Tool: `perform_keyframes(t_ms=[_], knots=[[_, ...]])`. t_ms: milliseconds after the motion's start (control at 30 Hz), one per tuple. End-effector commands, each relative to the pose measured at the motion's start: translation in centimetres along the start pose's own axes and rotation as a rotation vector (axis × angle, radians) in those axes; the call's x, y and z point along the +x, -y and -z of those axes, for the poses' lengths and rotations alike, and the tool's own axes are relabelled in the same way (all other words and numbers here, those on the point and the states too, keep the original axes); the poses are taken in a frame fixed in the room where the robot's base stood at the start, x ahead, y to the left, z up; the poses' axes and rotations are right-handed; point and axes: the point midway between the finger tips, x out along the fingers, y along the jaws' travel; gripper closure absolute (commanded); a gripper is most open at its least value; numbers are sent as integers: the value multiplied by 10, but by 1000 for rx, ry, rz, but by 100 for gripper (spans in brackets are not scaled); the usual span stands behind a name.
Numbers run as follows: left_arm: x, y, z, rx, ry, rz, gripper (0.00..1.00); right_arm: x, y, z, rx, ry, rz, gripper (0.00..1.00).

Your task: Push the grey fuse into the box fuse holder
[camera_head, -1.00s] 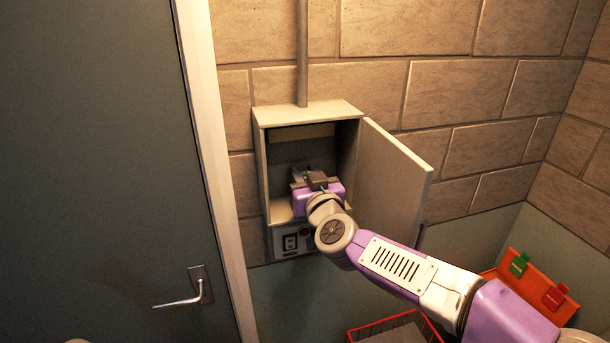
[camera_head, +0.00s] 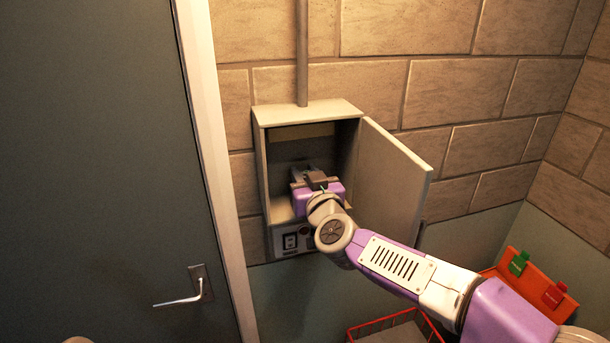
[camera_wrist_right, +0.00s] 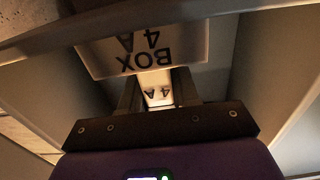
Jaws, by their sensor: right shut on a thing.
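My right gripper (camera_head: 308,176) reaches into the open grey wall box (camera_head: 306,112). In the right wrist view its fingers (camera_wrist_right: 157,92) are shut on the fuse (camera_wrist_right: 158,88), a pale piece marked "4 A" that reads upside down. A pale plate marked "BOX 4 A" (camera_wrist_right: 110,62), also upside down, is directly beyond the fuse and seems to belong to the box fuse holder. I cannot tell whether the fuse is seated. In the head view the gripper hides the fuse and the holder. My left gripper is not in view.
The box door (camera_head: 395,180) stands open to the right, beside my right arm. A switch panel (camera_head: 290,242) is under the box. A red wire basket (camera_head: 362,331) and an orange rack (camera_head: 538,282) with green and red tags are at lower right. A dark door (camera_head: 100,150) is at left.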

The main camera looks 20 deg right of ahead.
Motion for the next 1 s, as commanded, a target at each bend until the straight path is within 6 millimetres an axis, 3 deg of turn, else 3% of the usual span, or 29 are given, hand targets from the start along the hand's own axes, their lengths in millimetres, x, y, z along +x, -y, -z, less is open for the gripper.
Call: perform_keyframes(t_ms=[600,633,800,1000], knots=[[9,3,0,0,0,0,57,0,0,-12,-1,0,0,100],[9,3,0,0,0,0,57,0,0,-12,-1,0,0,68],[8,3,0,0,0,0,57,0,0,-11,-1,0,0,42],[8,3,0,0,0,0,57,0,0,-11,0,0,0,40]])
